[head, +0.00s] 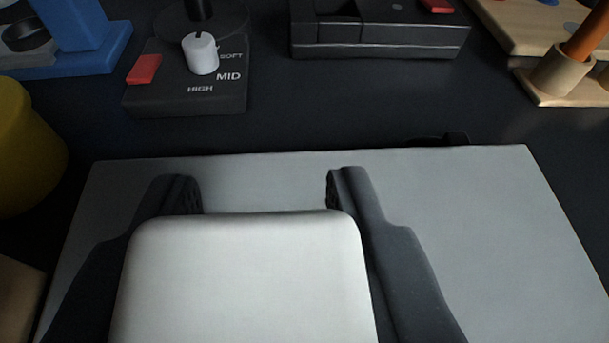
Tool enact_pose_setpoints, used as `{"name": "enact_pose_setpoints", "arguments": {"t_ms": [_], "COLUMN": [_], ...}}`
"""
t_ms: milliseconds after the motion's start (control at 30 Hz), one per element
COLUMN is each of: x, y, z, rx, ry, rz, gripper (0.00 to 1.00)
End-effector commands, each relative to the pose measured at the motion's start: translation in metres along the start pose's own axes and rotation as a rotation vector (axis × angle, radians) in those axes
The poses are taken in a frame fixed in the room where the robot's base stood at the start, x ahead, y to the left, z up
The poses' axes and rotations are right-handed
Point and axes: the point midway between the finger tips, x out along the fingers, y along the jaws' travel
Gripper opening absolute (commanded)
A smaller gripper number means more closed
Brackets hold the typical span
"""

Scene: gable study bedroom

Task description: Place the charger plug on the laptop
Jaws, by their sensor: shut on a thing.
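The charger plug (245,280) is a white block with rounded corners at the bottom middle of the head view. My gripper (265,192) is shut on it, with one dark finger on each side. The laptop (480,215) is a flat grey slab with its far edge across the middle of the view. The plug and fingers are in front of the laptop's surface in the picture. I cannot tell whether the plug touches the laptop or is above it. The plug's near end is cut off by the frame.
Beyond the laptop stand a dark control base (190,95) with a white knob and red switch, and a dark box (380,38). A blue object (85,45) and a yellow round object (25,150) are at left. A wooden holder (560,75) is at far right.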

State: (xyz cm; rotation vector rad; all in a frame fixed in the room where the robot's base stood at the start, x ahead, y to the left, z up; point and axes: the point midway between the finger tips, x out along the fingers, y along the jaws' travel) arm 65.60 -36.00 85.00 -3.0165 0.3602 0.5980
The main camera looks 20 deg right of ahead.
Motion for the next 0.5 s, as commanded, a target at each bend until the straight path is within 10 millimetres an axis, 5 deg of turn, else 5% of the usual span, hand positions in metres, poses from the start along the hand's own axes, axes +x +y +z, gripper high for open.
{"name": "enact_pose_setpoints", "arguments": {"t_ms": [500], "x": [0.019], "y": [0.002], "z": [0.034], "rx": [-0.001], "ry": [-0.004], "rz": [0.001], "gripper": [0.08]}}
